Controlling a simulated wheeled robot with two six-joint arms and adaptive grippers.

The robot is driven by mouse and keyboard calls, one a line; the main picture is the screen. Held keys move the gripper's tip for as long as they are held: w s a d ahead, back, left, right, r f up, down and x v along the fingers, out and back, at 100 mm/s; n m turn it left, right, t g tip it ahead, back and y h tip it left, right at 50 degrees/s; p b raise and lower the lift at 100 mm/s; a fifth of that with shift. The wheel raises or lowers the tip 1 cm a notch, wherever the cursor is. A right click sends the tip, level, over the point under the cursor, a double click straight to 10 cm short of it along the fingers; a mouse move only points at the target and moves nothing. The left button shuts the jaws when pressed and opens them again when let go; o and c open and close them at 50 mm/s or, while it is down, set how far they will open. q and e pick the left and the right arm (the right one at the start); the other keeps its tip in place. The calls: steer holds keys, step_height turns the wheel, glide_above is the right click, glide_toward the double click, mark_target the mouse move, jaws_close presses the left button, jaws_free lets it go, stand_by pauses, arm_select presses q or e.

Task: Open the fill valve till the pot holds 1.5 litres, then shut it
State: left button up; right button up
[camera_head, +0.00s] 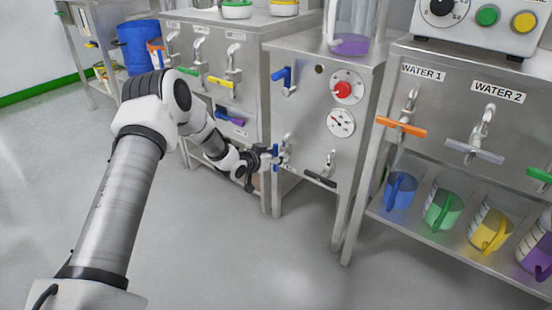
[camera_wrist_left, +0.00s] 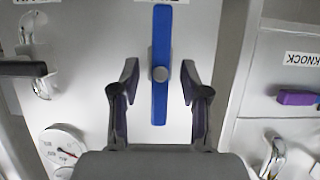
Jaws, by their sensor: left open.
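My left gripper (camera_head: 272,157) is at the lower left of the steel cabinet front (camera_head: 305,110). In the left wrist view the gripper (camera_wrist_left: 160,78) is open, with a blue bar handle (camera_wrist_left: 160,30) between its fingers and a gap on each side. The handle also shows in the head view (camera_head: 276,152), standing upright. Its label is cut off, so I cannot tell if it is the fill valve. A clear vessel (camera_head: 352,22) with purple at its bottom stands on the cabinet, its top out of view. My right gripper is not in view.
The cabinet also carries a black handle (camera_head: 320,180), an upper blue handle (camera_head: 281,76), a red knob (camera_head: 343,89) and a dial (camera_head: 341,122). The WATER 1 and WATER 2 cabinet (camera_head: 450,100) stands right, with coloured jugs below. The floor in front is clear.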

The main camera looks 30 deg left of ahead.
arm_select(q)
jaws_close()
steer(key=shift+r, duration=0.1)
